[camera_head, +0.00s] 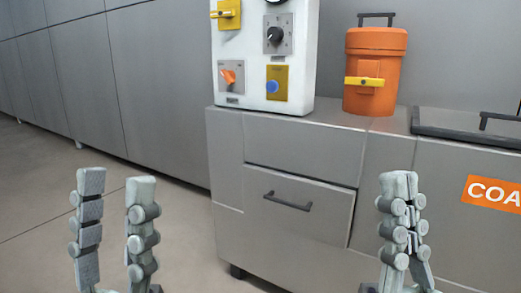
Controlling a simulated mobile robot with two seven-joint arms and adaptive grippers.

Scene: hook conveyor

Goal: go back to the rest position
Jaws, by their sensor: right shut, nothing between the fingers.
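My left gripper (115,185) points up at the lower left. Its two fingers stand apart with nothing between them. My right gripper (401,183) points up at the lower right, in front of the grey cabinet. Its fingers are together at the tips and it holds nothing. Both grippers appear clear of the furniture. My arms below the grippers are mostly outside the picture.
A grey cabinet (305,151) with a drawer handle (287,202) stands ahead. On it are a white control box (247,78) with knobs and switches, an orange lidded container (376,45) and a dark-framed lid (465,124). Bare floor (40,185) lies at the left.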

